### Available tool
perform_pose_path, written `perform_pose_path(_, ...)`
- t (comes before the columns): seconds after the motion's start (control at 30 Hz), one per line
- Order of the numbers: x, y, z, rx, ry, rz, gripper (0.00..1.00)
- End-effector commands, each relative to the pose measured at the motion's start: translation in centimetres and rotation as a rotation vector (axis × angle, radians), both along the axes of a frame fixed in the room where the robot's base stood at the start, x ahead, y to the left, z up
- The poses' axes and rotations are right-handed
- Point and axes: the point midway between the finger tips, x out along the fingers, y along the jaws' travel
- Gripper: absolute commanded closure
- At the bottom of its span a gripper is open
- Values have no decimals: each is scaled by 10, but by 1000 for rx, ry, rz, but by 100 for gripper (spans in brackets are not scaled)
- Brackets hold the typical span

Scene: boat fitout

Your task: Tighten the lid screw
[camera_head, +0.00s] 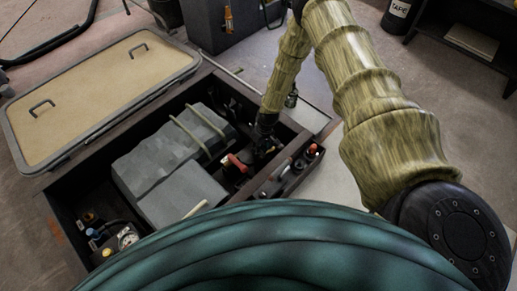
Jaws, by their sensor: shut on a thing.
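My gripper (264,146) reaches down into the right part of an open dark compartment (62,196). It is small and dark against a dark background. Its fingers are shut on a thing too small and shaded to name. A red-handled part (237,163) lies just left of and below the gripper; I cannot tell whether they touch. The lid screw cannot be made out. A tan lid panel with a grey rim and two dark handles (95,88) lies at the upper left, beside the compartment.
Grey blocks (165,165) with pale straps fill the compartment's middle. A narrow tray (283,180) with small red-topped items runs along its right edge. A gauge (128,238) and fittings sit at the lower left. A dark shelf (465,45) stands at the upper right.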

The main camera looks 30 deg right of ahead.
Motion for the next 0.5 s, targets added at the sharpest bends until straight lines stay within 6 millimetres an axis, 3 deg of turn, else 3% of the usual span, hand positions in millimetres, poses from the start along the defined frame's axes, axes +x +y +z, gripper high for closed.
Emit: perform_pose_path(0.5, -3, -1, 1, 4, 6, -489, 100)
